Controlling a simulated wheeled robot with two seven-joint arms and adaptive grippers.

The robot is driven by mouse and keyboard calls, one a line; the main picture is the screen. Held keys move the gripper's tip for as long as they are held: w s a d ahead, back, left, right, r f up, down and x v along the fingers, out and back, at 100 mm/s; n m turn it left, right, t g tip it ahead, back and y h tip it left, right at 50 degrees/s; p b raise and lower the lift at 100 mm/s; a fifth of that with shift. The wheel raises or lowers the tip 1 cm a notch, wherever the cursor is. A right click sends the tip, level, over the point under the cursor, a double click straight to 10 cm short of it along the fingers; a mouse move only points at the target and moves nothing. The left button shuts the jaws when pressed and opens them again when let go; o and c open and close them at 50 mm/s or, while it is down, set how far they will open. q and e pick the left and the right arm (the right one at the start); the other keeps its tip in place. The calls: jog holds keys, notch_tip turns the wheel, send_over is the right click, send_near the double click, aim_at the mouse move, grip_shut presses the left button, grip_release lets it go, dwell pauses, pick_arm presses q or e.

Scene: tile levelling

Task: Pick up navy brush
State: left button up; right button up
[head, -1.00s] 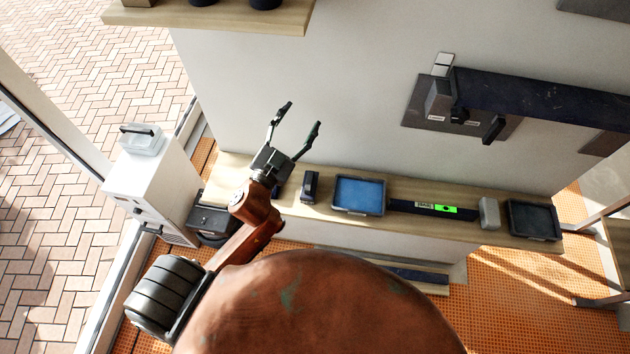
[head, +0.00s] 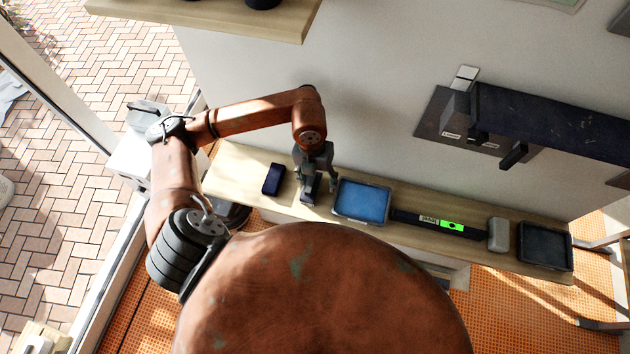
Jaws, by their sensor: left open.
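My left gripper (head: 317,183) points down over the shelf, its fingers open around or just above a small dark block-like tool (head: 311,191) with a greyish edge. I cannot tell if the fingers touch it. A navy block-shaped thing (head: 273,179) lies on the shelf to the left of the gripper, apart from it. I cannot tell for sure which of these two is the navy brush, as the fingers partly cover the first. My right gripper is out of view.
The wooden shelf (head: 236,167) also bears a tray with blue content (head: 362,201), a black level with a green window (head: 452,225), a grey block (head: 498,235) and a dark tray (head: 545,246). A dark slab (head: 550,120) juts from the wall at right.

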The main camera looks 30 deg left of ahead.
aim_at(311, 182)
pick_arm(q)
jog(key=shift+w+a+y, duration=0.2)
jog(key=shift+a, duration=0.3)
jog(key=shift+w+a+y, duration=0.15)
jog(key=shift+a+y, duration=0.05)
jog(key=shift+a, duration=0.3)
jog(key=shift+a+f, duration=0.25)
jog(key=shift+f, duration=0.9)
jog(key=shift+w+a+f+p, duration=0.15)
jog(key=shift+f+p, duration=0.4)
jog(key=shift+f, duration=0.8)
jog(key=shift+w+a+f+p, duration=0.15)
jog(key=shift+f+p, duration=0.4)
jog(key=shift+f, duration=0.8)
jog(key=shift+c, duration=0.7)
jog(key=c, duration=1.2)
jog(key=shift+r, duration=0.1)
